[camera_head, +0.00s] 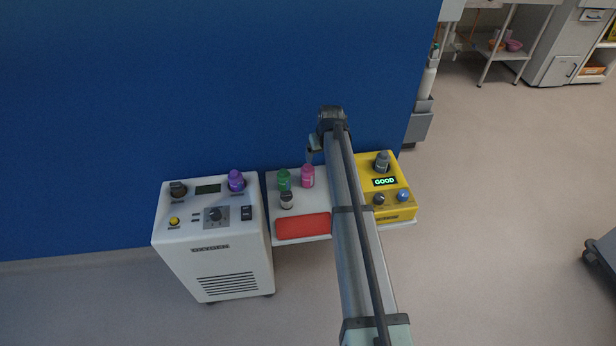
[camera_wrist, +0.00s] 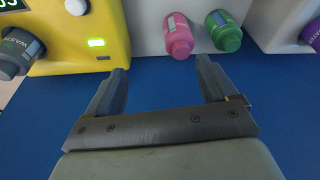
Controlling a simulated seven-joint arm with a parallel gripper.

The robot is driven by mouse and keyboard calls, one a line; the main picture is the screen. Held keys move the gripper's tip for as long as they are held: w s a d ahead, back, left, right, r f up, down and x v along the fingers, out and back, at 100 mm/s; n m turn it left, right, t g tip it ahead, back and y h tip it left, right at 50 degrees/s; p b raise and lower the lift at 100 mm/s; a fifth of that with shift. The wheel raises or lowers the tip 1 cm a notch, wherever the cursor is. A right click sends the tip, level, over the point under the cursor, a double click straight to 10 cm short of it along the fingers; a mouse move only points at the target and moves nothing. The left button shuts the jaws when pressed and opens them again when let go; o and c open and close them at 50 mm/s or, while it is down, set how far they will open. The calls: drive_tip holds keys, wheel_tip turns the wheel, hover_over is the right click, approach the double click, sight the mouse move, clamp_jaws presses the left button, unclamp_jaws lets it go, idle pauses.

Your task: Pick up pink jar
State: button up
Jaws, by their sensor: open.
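The pink jar (camera_head: 307,176) stands on the white surface between the white machine and the yellow device, just right of a green jar (camera_head: 284,180). In the wrist view the pink jar (camera_wrist: 178,36) appears ahead of my gripper (camera_wrist: 162,75), beyond the fingertips and a little right of centre between them. My gripper is open and its jaws are empty. In the head view my gripper (camera_head: 314,145) is above and slightly behind the pink jar, and is partly hidden by my arm. The green jar (camera_wrist: 223,32) shows ahead of the right finger.
A dark-capped small jar (camera_head: 287,200) and a red pad (camera_head: 303,226) lie in front of the pink jar. The white machine (camera_head: 212,240) holds a purple jar (camera_head: 236,180). The yellow device (camera_head: 400,207) bears a grey jar (camera_head: 382,161). A blue wall (camera_head: 200,80) stands behind.

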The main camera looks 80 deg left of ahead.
sight(307, 170)
drive_tip(key=s+a+f, duration=0.1)
drive_tip(key=f, duration=0.3)
drive_tip(key=s+a+f, duration=0.2)
drive_tip(key=f, duration=0.2)
drive_tip(key=s+a+f, duration=0.1)
drive_tip(key=a+f, duration=0.1)
drive_tip(key=f, duration=0.2)
drive_tip(key=shift+s+f, duration=0.15)
drive_tip(key=shift+f, duration=0.2)
drive_tip(key=c, duration=1.1)
drive_tip(key=shift+c, duration=0.2)
drive_tip(key=shift+r, duration=0.1)
